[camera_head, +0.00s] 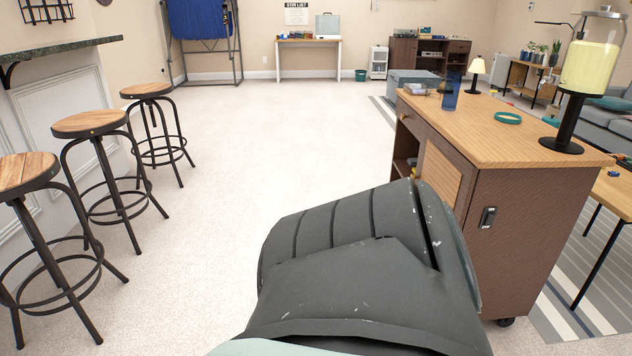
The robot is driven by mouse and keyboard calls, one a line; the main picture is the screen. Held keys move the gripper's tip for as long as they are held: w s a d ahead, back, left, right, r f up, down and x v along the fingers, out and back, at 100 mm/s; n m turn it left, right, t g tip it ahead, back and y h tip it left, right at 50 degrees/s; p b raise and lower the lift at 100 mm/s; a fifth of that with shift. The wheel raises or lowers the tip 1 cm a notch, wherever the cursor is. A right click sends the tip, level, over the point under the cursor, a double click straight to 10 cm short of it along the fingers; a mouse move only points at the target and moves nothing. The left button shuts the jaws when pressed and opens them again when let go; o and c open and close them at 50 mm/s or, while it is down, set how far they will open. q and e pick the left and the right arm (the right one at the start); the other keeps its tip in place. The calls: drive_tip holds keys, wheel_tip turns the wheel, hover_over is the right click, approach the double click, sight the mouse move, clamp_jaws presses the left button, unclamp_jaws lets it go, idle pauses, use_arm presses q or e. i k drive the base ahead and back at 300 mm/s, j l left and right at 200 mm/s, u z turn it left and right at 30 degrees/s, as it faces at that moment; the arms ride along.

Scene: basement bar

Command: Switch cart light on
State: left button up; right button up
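A brown cart (545,215) with a light wooden top stands at the right. A small lamp (476,68) with a cream shade and black base stands on the far end of its top. I cannot tell whether the lamp is lit, and no switch can be made out on it. A small dark metal fitting (488,217) is on the cart's near end panel; I cannot tell what it is. Neither of my grippers is in view. A dark grey part of my own body fills the lower middle and hides the lower part of the cart's left side.
A yellow-filled dispenser (590,68), a teal ring (508,117) and a blue bottle (451,92) stand on the cart top. Several bar stools (90,123) line the left counter (60,47). The pale floor (270,130) between is clear. A grey sofa (606,115) is at right.

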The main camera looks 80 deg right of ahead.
sight(490, 219)
drive_tip(key=z, duration=1.35)
drive_tip(key=j+z, duration=0.1)
drive_tip(key=z, duration=0.8)
drive_tip(key=k+z, duration=0.1)
drive_tip(key=z, duration=1.2)
